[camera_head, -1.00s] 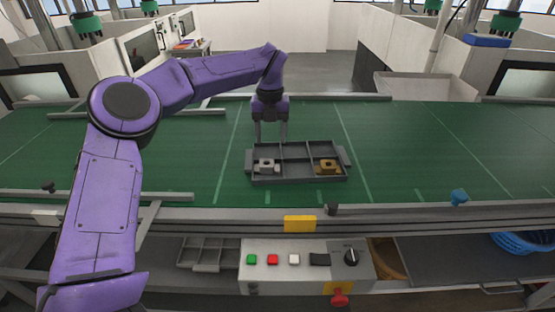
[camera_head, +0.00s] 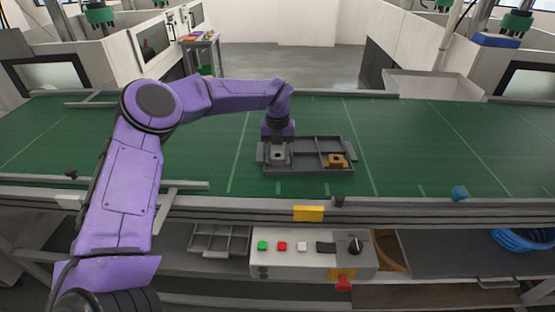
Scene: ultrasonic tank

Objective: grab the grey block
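The grey block (camera_head: 278,154) sits in the left part of a grey divided tray (camera_head: 308,172) on the green conveyor. My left gripper (camera_head: 278,146) points down right at the grey block, with its fingertips at the block's sides. The fingers are small and partly hidden, so I cannot tell whether they grip it or stand apart from it. A brown block (camera_head: 336,161) lies in the right part of the same tray. My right gripper is not in view.
The green conveyor (camera_head: 420,150) is clear on both sides of the tray. A small blue object (camera_head: 459,193) is at its front edge. Below are a control box (camera_head: 313,263) with buttons, another grey tray (camera_head: 219,240) and a blue basket (camera_head: 525,240).

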